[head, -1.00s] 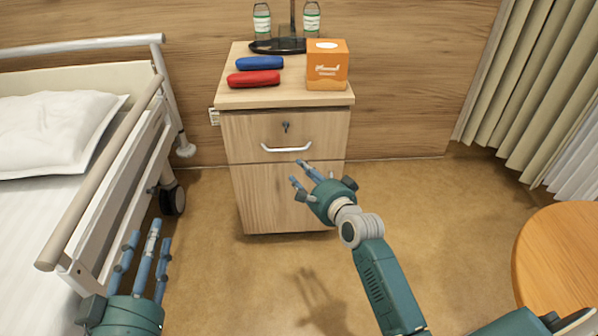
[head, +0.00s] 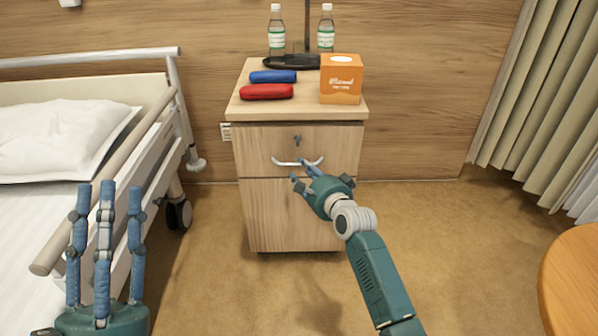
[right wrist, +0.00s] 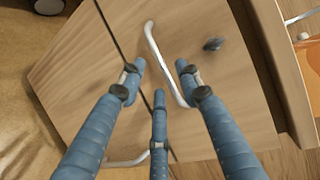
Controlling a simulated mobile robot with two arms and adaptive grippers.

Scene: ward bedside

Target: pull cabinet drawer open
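The bedside cabinet (head: 292,215) is light wood, with its upper drawer (head: 340,143) flush with the front. A white bar handle (head: 283,163) crosses the drawer front below a keyhole lock. My right gripper (head: 300,170) is at the handle, partly covering it. In the right wrist view the handle (right wrist: 166,60) lies between the spread blue fingers of my right gripper (right wrist: 158,75); I cannot tell whether they touch it. The fingers are open. My left gripper (head: 107,195) is open and empty, fingers pointing up, beside the bed rail.
On the cabinet top are a blue case (head: 273,77), a red case (head: 266,92), an orange box (head: 341,80) and two bottles (head: 277,30). The bed (head: 40,220) with its rail stands left. A round table (head: 575,285) is at right. Floor before the cabinet is clear.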

